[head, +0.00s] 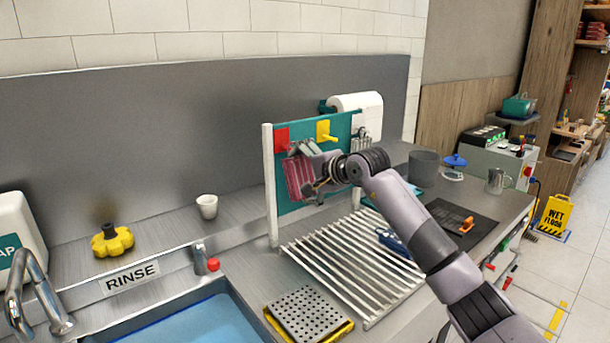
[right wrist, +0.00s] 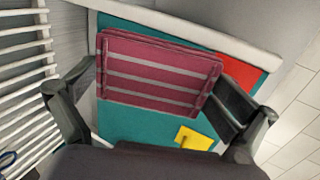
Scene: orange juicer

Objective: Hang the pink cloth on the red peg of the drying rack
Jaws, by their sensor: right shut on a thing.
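The pink striped cloth (head: 298,180) is in front of the teal board of the drying rack (head: 270,190), just below the red peg plate (head: 282,138). My right gripper (head: 312,165) is shut on the cloth from the right. In the right wrist view the folded cloth (right wrist: 160,75) spans between the two fingers of the gripper (right wrist: 157,82). The red plate (right wrist: 238,74) shows partly behind the right finger and beside the cloth. I cannot tell whether the cloth touches the red peg. My left gripper is not in view.
A yellow peg (head: 325,131) sits right of the red one. A slatted dish rack (head: 345,262) lies on the counter below. A paper roll (head: 358,103) stands behind the board. A white cup (head: 207,206) and sink (head: 180,320) are at left.

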